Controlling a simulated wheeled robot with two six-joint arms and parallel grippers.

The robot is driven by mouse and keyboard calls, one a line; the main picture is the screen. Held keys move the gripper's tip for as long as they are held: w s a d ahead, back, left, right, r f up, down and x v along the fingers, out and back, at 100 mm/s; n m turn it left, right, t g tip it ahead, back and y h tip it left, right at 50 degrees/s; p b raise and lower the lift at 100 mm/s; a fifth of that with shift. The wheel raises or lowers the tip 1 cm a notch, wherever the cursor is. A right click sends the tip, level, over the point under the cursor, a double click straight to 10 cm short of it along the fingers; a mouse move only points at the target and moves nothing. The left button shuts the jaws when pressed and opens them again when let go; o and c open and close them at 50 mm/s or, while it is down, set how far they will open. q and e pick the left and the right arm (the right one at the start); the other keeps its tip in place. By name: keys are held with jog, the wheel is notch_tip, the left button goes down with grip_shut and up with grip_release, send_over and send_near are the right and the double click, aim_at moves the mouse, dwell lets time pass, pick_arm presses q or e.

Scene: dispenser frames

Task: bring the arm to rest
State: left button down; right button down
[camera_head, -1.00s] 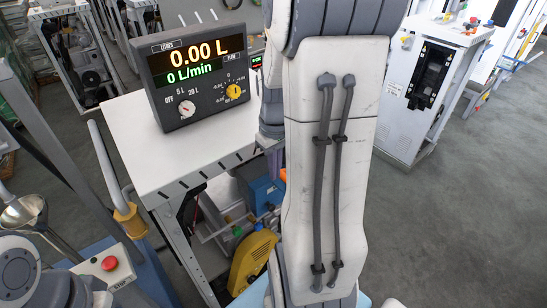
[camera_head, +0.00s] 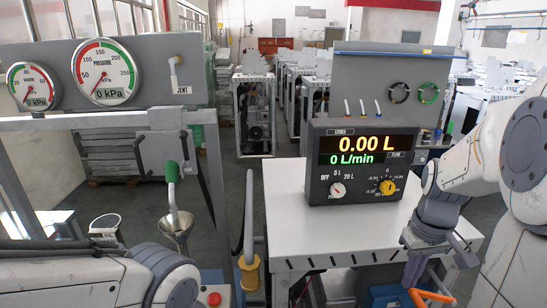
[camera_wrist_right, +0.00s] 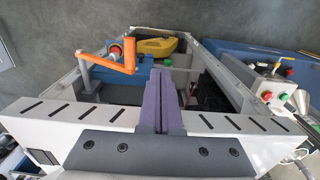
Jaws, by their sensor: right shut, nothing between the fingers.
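My right arm comes in from the right in the head view, bent, with its wrist low at the right corner of the white-topped dispenser frame (camera_head: 300,228). My right gripper (camera_head: 413,270) points down beside the frame's front edge. In the right wrist view its two fingers (camera_wrist_right: 163,78) lie together, shut and empty, above the frame's open inside. An orange crank handle (camera_head: 430,297) is below the gripper in the head view; it also shows left of the fingers in the wrist view (camera_wrist_right: 108,59), apart from them. My left arm shows at lower left; its gripper is out of view.
A display box (camera_head: 362,162) on the frame's top reads 0.00 L and 0 L/min. A gauge panel (camera_head: 140,75) with two dials stands at left, a metal funnel (camera_head: 175,222) below it. A yellow motor (camera_wrist_right: 157,47) shows inside the frame.

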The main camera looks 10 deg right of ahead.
jog(key=w+a+n, duration=0.2)
jog(key=a, duration=0.8)
jog(key=s+a+f+n+b, duration=0.1)
jog(key=s+a+n, duration=0.2)
jog(key=s+a, duration=0.3)
jog(key=s+a+f+n+y+b, duration=0.1)
jog(key=s+a+n, duration=0.2)
jog(key=s+a, duration=0.4)
jog(key=a, duration=0.6)
jog(key=shift+a+f, duration=0.35)
jog(key=shift+f, duration=0.05)
